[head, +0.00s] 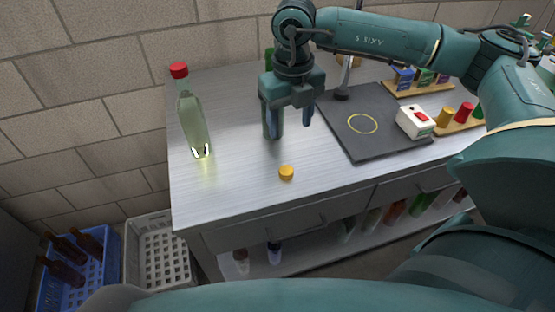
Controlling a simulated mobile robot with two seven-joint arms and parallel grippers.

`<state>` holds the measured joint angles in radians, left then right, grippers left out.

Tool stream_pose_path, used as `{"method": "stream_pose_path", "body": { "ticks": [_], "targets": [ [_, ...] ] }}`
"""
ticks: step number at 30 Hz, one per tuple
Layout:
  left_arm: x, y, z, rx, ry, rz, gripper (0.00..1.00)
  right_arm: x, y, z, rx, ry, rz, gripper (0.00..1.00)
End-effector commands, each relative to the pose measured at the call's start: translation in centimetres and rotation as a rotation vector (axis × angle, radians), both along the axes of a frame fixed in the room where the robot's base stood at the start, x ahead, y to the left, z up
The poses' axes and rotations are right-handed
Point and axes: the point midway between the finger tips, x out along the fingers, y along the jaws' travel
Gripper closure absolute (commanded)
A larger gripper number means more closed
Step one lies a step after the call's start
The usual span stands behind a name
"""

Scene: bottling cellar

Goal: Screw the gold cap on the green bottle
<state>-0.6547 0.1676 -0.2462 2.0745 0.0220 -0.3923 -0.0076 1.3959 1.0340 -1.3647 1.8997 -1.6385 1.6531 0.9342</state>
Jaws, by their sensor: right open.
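A gold cap (286,172) lies on the metal bench top near its front edge. A dark green bottle (273,128) stands upright behind it, largely hidden by my right gripper; I cannot tell whether its mouth is bare. My right gripper (288,120) points down in front of the green bottle, above and behind the cap. Its fingers are apart, with nothing seen held between them. I cannot tell whether it touches the bottle. My left gripper is not in view.
A pale bottle with a red cap (193,120) stands at the left. A dark mat (365,148) with a yellow ring, a white box with a red button (415,122) and wooden racks (458,127) are at the right. Crates (158,250) stand on the floor. The bench's front left is clear.

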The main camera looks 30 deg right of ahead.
Motion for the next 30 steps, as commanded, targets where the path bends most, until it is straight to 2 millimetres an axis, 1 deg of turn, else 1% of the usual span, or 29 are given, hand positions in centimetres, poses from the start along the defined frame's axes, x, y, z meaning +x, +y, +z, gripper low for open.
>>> {"method": "stream_pose_path", "body": {
  "ticks": [6, 11, 14, 18, 22, 25, 30],
  "targets": [
    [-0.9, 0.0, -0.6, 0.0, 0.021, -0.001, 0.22, 0.0, 0.0, 0.0, 0.0, 0.0, 0.0, 0.43],
    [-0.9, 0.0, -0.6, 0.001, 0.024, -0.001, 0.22, 0.0, 0.0, -0.4, 0.0, 0.002, 0.0, 0.43],
    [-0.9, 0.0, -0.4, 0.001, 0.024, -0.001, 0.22, -0.1, 0.0, -1.8, -0.001, 0.004, 0.0, 0.43],
    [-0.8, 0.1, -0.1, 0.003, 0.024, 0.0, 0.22, -0.1, 0.1, -4.6, 0.0, 0.005, 0.0, 0.43],
    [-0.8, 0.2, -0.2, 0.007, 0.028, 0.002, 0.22, -0.1, 0.1, -6.7, 0.001, 0.003, 0.001, 0.43],
    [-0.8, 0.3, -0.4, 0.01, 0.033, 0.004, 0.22, 0.0, 0.1, -7.6, 0.001, 0.001, 0.001, 0.43],
    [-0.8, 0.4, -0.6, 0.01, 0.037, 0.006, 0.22, 0.0, 0.1, -8.0, 0.001, 0.0, 0.001, 0.43]
  ]
}}
